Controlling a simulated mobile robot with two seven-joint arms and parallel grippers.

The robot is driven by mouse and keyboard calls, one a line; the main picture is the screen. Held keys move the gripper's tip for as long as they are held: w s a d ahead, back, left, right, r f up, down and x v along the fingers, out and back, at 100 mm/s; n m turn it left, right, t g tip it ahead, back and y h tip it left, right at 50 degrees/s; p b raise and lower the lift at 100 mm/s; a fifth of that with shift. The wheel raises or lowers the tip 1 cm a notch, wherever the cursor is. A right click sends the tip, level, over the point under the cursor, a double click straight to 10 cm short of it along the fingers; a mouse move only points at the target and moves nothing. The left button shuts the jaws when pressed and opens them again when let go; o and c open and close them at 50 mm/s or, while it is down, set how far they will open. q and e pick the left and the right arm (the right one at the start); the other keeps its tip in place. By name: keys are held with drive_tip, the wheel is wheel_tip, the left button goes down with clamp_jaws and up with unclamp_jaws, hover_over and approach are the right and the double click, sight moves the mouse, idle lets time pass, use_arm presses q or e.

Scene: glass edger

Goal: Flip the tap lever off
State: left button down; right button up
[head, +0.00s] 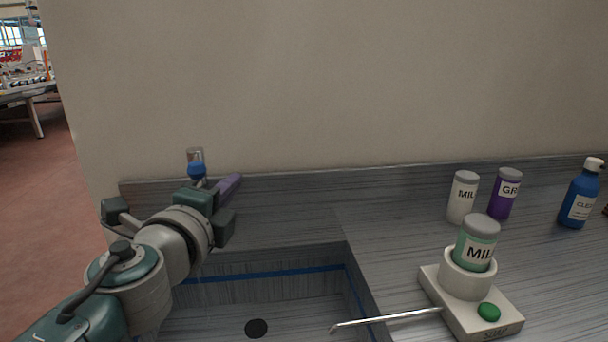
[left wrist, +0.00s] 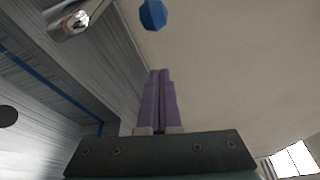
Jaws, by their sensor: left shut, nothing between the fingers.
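The tap (head: 195,155) stands at the back wall behind the sink, with a blue lever knob (head: 197,170) in front of its metal plate. In the left wrist view the blue knob (left wrist: 153,14) is at the top, and a shiny metal tap part (left wrist: 80,18) is at the upper left. My left gripper (head: 232,182) has its purple fingers together and empty, just right of the knob and apart from it in the picture. The fingers (left wrist: 157,72) point toward the knob in the wrist view, with a gap between. The tap's lower part is hidden behind my gripper. My right gripper is out of view.
The sink (head: 300,305) with a blue line and dark drain (head: 256,328) lies below. On the right counter are a white holder (head: 465,285) with a green-filled bottle (head: 476,243), a white bottle (head: 463,197), a purple bottle (head: 504,194) and a blue bottle (head: 581,195). A metal rod (head: 385,319) crosses the sink's right edge.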

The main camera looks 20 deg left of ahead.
sight(196, 162)
use_arm(q)
drive_tip(key=a, duration=0.4)
drive_tip(key=shift+w+r, duration=0.15)
drive_tip(key=shift+r, duration=0.15)
drive_tip(key=shift+s+a+m+h, duration=0.3)
drive_tip(key=shift+s+m+h, duration=0.1)
drive_tip(key=shift+h, duration=0.2)
